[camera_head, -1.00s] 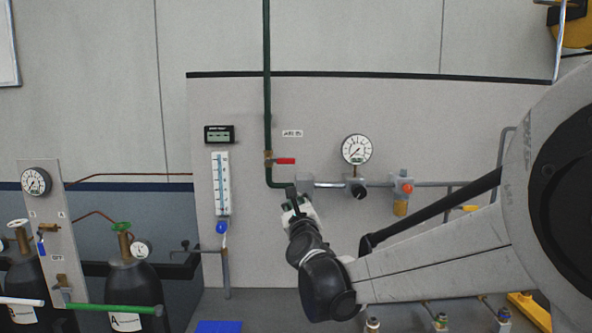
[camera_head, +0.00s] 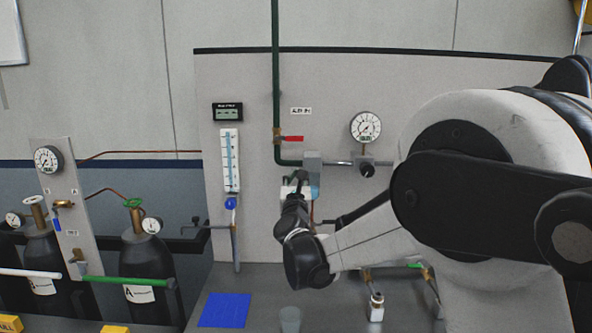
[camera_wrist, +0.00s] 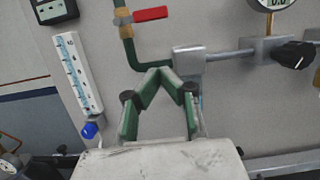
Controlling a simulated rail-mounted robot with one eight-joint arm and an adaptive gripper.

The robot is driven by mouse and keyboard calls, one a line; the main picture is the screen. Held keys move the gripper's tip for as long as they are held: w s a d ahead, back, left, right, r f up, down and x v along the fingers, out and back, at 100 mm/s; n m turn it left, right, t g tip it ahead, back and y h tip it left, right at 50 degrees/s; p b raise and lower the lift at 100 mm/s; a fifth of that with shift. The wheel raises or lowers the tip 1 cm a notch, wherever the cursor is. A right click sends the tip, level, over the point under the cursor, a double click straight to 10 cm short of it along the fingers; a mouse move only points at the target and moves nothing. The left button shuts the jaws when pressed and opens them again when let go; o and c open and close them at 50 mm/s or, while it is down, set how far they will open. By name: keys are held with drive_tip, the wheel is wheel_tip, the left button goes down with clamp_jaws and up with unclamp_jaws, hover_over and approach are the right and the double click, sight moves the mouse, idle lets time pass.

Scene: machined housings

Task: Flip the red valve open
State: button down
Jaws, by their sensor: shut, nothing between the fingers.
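The red valve handle (camera_head: 293,139) sits on a brass valve body on the vertical green pipe (camera_head: 276,80). The handle lies about horizontal, pointing right, across the pipe. It also shows near the top of the wrist view (camera_wrist: 151,14). My gripper (camera_wrist: 163,72) is shut and empty, its green fingers meeting at the tips. It is below the handle, apart from it in the picture, just under the bend of the green pipe. In the head view my gripper (camera_head: 299,178) is small and partly hard to make out against the grey block.
A round gauge (camera_head: 366,127) and a black knob (camera_head: 367,170) are to the right on the panel. A blue mat (camera_head: 225,310) and a cup (camera_head: 290,320) are on the bench below.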

sight(288, 138)
drive_tip(key=w+r+p, duration=0.3)
drive_tip(key=w+r, duration=0.3)
drive_tip(key=w, duration=0.1)
drive_tip(key=shift+w+a, duration=0.25)
drive_tip(key=shift+w, duration=0.05)
